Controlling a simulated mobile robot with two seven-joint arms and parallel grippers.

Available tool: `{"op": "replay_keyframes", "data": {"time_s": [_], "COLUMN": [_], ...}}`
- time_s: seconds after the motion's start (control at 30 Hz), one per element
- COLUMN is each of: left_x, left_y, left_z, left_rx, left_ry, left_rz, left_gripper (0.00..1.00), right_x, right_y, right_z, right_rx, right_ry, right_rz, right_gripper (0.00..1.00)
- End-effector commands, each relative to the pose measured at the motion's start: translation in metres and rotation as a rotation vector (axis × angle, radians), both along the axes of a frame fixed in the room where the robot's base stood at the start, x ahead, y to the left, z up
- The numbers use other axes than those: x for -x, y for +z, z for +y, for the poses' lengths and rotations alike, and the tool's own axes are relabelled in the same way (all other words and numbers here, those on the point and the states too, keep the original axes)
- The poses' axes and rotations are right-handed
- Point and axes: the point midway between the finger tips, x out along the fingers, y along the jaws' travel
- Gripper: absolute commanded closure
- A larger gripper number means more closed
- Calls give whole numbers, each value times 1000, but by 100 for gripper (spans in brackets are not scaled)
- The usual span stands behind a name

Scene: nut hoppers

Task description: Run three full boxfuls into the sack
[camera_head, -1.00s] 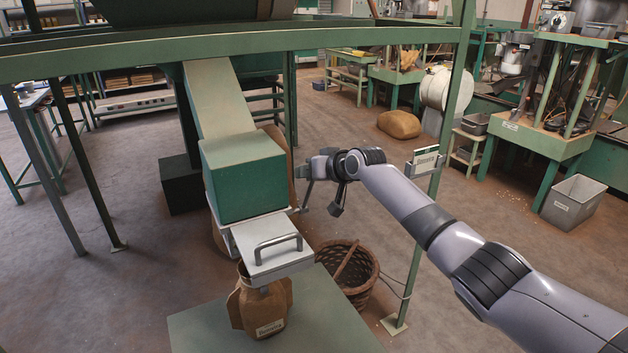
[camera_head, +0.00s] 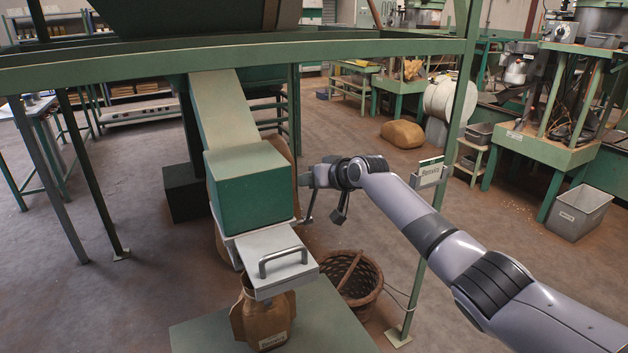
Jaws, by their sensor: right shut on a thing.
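The green metal box (camera_head: 250,192) sits at the foot of a pale sloping chute (camera_head: 222,108). In front of and below it a grey slide plate (camera_head: 268,242) with a bar handle (camera_head: 283,256) sticks out over the brown sack (camera_head: 266,318). The sack stands upright on a green stand, its mouth mostly hidden under the plate. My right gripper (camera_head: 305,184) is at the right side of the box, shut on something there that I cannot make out. The inside of the box and the sack's contents are hidden. My left gripper is out of view.
A wicker basket (camera_head: 358,290) stands on the floor right of the sack's stand (camera_head: 325,332). A green beam (camera_head: 330,47) crosses above. Floor at left is mostly clear.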

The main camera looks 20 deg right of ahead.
Motion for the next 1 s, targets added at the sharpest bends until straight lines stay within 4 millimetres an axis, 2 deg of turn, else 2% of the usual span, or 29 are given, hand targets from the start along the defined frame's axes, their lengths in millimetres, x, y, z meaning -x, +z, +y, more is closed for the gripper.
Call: {"op": "replay_keyframes", "data": {"time_s": [0.03,0.7,0.73,0.77,0.8,1.0], "left_x": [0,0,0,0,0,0], "left_y": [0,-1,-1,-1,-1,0], "left_z": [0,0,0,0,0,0], "left_rx": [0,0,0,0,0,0], "left_ry": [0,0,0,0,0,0], "left_rz": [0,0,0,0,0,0], "left_gripper": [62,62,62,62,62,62], "right_x": [1,2,2,2,2,1], "right_y": [-4,-7,-7,-7,-7,-4], "right_z": [1,1,1,1,1,1], "right_rx": [1,3,2,2,2,2], "right_ry": [2,3,2,2,2,1], "right_rz": [7,13,14,14,13,8], "right_gripper": [100,100,55,45,40,40]}}
